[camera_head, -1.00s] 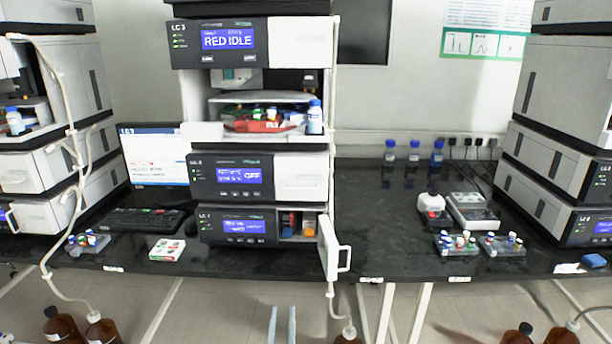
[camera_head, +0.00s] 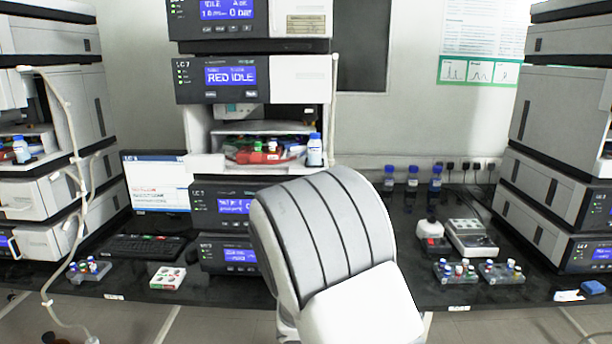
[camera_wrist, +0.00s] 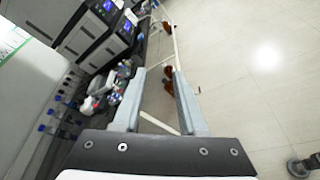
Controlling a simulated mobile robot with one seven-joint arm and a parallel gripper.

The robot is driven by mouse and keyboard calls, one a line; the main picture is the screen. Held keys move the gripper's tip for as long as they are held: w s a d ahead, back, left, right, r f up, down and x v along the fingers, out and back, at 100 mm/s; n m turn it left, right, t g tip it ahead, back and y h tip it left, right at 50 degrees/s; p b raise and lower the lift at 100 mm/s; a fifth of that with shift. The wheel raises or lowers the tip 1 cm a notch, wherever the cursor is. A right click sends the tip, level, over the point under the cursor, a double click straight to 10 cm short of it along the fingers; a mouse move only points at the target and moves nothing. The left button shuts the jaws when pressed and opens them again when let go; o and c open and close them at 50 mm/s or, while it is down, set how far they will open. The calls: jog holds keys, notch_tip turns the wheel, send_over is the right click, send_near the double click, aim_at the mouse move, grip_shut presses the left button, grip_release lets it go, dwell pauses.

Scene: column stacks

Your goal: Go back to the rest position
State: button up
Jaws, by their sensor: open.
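My gripper (camera_wrist: 159,98) is open and empty in the wrist view, its two pale fingers apart over the floor beside the bench. In the head view my white and grey arm link covers the lower middle, and the gripper itself is not visible there.
The black bench (camera_head: 130,279) carries a keyboard (camera_head: 147,247), a small white-and-red box (camera_head: 167,278), vial racks (camera_head: 455,271) and blue-capped bottles (camera_head: 412,182). Other stacks stand at left (camera_head: 60,100) and right (camera_head: 560,130).

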jog(key=s+a+r+m+t+y+p, duration=0.1)
jog(key=s+a+r+m+y+p, duration=0.1)
jog(key=s+r+m+y, duration=0.3)
jog(key=s+a+r+m+t+y+p, duration=0.2)
jog(key=s+r+m+y, duration=0.4)
jog(key=s+r+y, duration=0.3)
jog(key=s+a+r, duration=0.1)
jog(key=s+r, duration=0.2)
jog(key=shift+s+a+r+y+p, duration=0.2)
jog(key=shift+s+a+y+p, duration=0.1)
jog(key=shift+s+a+y, duration=0.1)
jog(key=shift+w+d, duration=0.1)
jog(key=shift+d, duration=0.05)
